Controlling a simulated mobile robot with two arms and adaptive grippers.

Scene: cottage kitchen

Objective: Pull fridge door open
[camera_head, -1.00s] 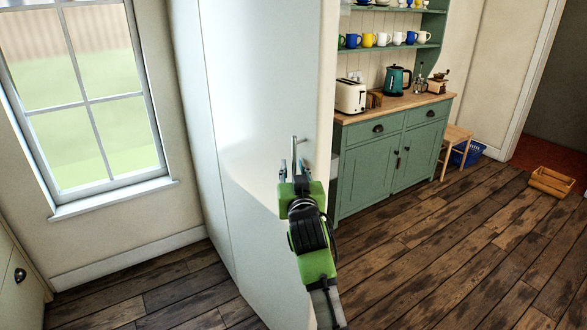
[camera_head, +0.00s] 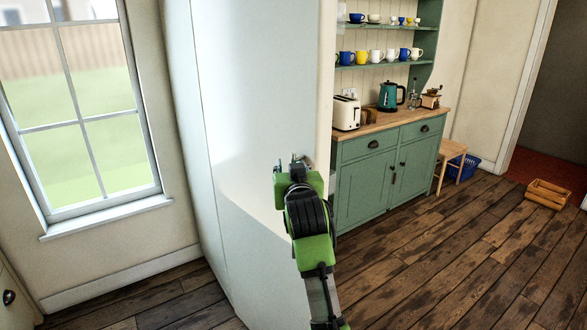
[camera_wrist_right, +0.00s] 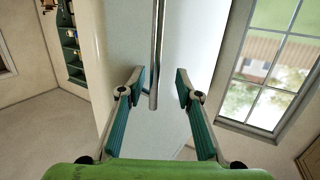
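The fridge door (camera_head: 265,70) is a tall pale, glossy panel left of centre in the head view. Its thin metal handle bar (camera_wrist_right: 156,50) runs down from the top of the right wrist view and ends between my fingers. My right gripper (camera_head: 291,165) is in front of the door in the head view and hides most of the handle. In the wrist view my right gripper (camera_wrist_right: 160,88) is open, with one finger on each side of the bar. The bar is nearer the left finger, with a gap to the right one. I cannot tell whether either finger touches it. My left gripper is not in view.
A green dresser (camera_head: 385,180) with a toaster (camera_head: 346,113) and kettle (camera_head: 390,96) stands right of the fridge. A window (camera_head: 85,120) is at the left. A stool (camera_head: 450,163), blue basket (camera_head: 469,168) and wooden crate (camera_head: 548,193) stand further right. The wooden floor between is clear.

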